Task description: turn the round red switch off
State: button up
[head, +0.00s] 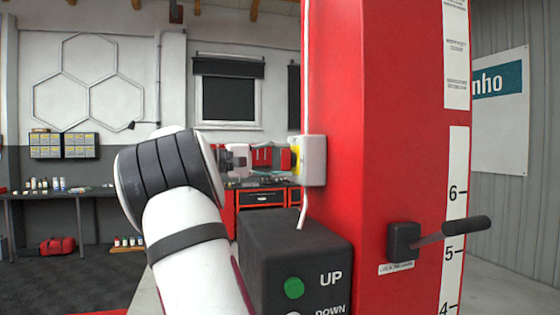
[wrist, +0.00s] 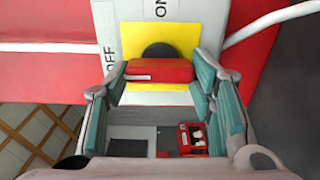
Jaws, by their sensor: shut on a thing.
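The round red switch (wrist: 146,71) shows in the wrist view as a red handle in front of a black hub on a yellow plate (wrist: 187,38). The handle lies level across that picture. "ON" is printed above the plate and "OFF" to its left. My gripper (wrist: 162,75) has a teal-padded finger at each end of the handle and is shut on it. In the head view my gripper (head: 284,159) reaches right to the yellow plate on the white switch box (head: 313,160), on the side of the red post; the handle cannot be clearly made out there.
The red lift post (head: 385,130) fills the right side. A black control box (head: 293,250) with a green UP button stands below my gripper. A black lever (head: 466,227) sticks out of the post. A workbench and red cabinets (head: 262,197) stand behind.

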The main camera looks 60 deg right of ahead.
jog(key=o, duration=1.2)
jog(key=shift+c, duration=0.2)
jog(key=v, duration=1.2)
